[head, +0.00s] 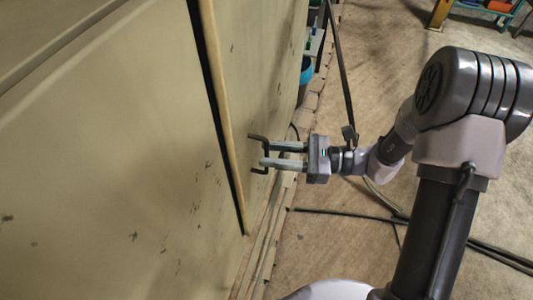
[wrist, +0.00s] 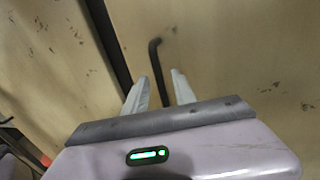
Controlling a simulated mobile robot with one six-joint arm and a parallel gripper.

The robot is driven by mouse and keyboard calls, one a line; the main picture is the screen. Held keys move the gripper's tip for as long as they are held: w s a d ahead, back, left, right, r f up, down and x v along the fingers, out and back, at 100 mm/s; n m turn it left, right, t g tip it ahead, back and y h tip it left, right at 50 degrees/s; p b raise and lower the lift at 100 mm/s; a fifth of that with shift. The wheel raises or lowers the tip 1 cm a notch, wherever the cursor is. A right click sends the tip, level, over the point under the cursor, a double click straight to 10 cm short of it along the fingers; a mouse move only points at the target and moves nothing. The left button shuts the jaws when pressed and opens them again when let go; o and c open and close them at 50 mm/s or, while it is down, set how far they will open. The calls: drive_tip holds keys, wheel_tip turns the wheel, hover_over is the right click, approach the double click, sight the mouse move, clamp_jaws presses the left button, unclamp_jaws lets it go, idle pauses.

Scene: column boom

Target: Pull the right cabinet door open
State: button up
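The right cabinet door (head: 262,75) is a worn beige panel to the right of a dark vertical seam, and it also shows in the wrist view (wrist: 225,45). It looks closed. Its handle (head: 257,137) is a dark bent bar near the seam. My gripper (head: 264,153) is open with its fingertips at the handle, one finger above the other in the head view. In the wrist view the handle (wrist: 155,58) runs down between the two pale fingers (wrist: 160,85), with gaps showing beside it. The fingers partly hide the bar, so contact is unclear.
The left cabinet door (head: 110,150) fills the left of the head view. Dark cables (head: 345,213) lie across the floor (head: 330,255). A blue bucket (head: 306,72) stands beyond the cabinet. A shelf with an orange item (head: 499,6) is at the top right.

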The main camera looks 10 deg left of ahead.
drive_tip(key=shift+s+a, duration=0.1)
drive_tip(key=shift+a, duration=0.7)
clamp_jaws()
idle(0.9)
